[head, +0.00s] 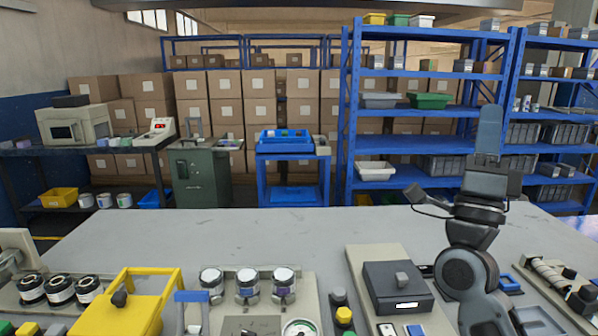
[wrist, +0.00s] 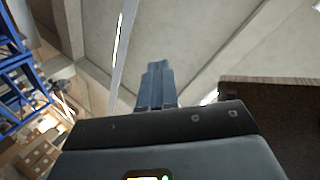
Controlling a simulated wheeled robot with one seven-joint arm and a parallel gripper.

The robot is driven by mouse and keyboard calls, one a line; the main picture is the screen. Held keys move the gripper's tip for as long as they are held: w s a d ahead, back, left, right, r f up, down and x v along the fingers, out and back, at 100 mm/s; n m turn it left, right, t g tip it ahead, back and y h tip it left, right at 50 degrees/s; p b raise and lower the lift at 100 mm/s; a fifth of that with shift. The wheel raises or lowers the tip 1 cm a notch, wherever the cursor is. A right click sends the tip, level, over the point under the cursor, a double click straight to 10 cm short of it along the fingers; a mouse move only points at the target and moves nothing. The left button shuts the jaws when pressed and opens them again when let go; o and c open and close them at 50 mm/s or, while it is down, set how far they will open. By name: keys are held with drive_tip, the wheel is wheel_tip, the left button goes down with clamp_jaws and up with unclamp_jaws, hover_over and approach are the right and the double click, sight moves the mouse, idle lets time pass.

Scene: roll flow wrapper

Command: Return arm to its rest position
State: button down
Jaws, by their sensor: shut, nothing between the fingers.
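My arm stands upright at the right of the head view, in front of the blue shelving. My gripper (head: 489,112) is at its top, pointing up, well above the table and touching nothing. In the wrist view my gripper's blue fingers (wrist: 157,68) lie together, shut and empty, against the ceiling. The task names no other object.
The grey table (head: 290,228) has a clear back half. Along its front are a yellow guard (head: 125,305), several rollers (head: 60,288), a dark box (head: 398,286) and a black-and-yellow button post (head: 343,312). Blue shelving (head: 349,120) stands behind. The air around my gripper is free.

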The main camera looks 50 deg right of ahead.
drive_tip(key=w+a+f+n+t+y, duration=0.2)
drive_tip(key=a+f+n+t+y, duration=0.65)
drive_tip(key=n+y, duration=0.4)
drive_tip(key=w+a+f+n+t+y, duration=0.3)
drive_tip(key=a+f+n+t+y, duration=0.5)
drive_tip(key=n+y, duration=0.45)
drive_tip(key=s+a+f+n+g+y, duration=0.4)
drive_tip(key=s+a+f+n+g, duration=0.3)
drive_tip(key=s+a+f, duration=0.6)
wheel_tip(320, 180, down, 2)
drive_tip(key=shift+s+a+f+g+y, duration=0.15)
drive_tip(key=shift+a+g+y, duration=0.25)
drive_tip(key=shift+a+g, duration=0.25)
